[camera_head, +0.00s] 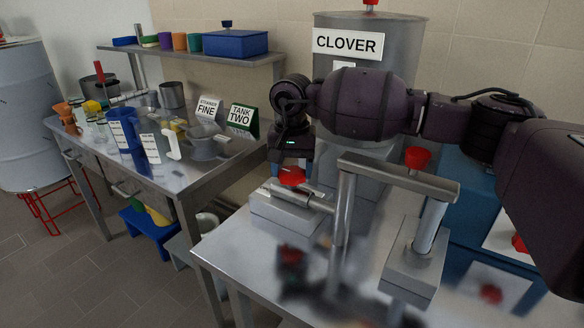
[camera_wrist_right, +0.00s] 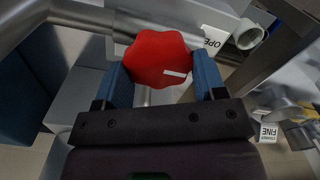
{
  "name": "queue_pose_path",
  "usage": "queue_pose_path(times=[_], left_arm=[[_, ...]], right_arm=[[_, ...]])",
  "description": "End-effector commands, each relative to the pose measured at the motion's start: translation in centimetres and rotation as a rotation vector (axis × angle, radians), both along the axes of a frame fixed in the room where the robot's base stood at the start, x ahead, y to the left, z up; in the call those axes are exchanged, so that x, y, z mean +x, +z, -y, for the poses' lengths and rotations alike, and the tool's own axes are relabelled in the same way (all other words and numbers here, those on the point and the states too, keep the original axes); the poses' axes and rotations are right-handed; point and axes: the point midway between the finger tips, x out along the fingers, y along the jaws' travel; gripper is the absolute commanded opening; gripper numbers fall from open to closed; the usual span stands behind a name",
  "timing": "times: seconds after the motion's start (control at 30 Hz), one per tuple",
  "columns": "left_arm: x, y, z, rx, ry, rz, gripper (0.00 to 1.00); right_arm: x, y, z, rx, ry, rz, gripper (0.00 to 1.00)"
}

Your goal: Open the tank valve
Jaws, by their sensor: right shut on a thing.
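The tank (camera_head: 400,62) is a grey metal cylinder with a white CLOVER sign (camera_head: 347,42), at the back. The tank valve's red lobed knob (camera_head: 292,176) sits on a grey block and pipe in front of the tank. In the right wrist view the knob (camera_wrist_right: 157,55) has a white mark pointing right. My right gripper (camera_head: 291,170) reaches down over the knob and is shut on it; its blue fingers (camera_wrist_right: 163,84) are on either side. A white label reading "OPE" (camera_wrist_right: 213,40) shows beside the knob, partly cut off. My left gripper is not in view.
A metal pipe frame (camera_head: 400,178) stands in front of the valve on the steel table (camera_head: 228,250). Another red knob (camera_head: 417,158) is to its right. A side bench holds a blue jug (camera_head: 125,130), a funnel and FINE and TANK TWO signs (camera_head: 241,117).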

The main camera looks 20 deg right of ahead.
Motion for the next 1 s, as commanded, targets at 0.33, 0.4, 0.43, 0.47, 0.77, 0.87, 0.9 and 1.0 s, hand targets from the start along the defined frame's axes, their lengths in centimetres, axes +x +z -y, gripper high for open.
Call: queue_pose_path(times=[0.33, 0.4, 0.43, 0.47, 0.77, 0.87, 0.9, 1.0], left_arm=[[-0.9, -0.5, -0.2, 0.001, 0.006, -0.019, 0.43], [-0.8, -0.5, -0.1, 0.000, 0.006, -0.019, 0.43], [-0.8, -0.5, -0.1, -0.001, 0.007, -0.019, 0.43], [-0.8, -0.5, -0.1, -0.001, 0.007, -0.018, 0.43], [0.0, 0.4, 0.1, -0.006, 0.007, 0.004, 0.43], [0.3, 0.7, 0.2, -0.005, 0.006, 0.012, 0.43], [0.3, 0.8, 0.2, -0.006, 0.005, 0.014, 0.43], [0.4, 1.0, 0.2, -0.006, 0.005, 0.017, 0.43]], right_arm=[[0.0, 0.1, 0.0, 0.000, 0.001, 0.001, 0.90], [0.0, 0.1, 0.0, 0.000, 0.000, 0.001, 0.90], [0.0, 0.1, 0.0, 0.000, 0.000, 0.001, 0.90], [0.0, 0.1, 0.0, 0.000, 0.000, 0.001, 0.90], [0.1, 3.9, 0.0, 0.001, 0.000, 0.007, 0.90], [0.0, 5.7, 0.0, 0.000, 0.000, 0.007, 0.90], [0.0, 6.5, 0.0, 0.001, 0.000, 0.007, 0.90], [0.0, 8.1, 0.0, 0.001, 0.001, 0.005, 0.90]])
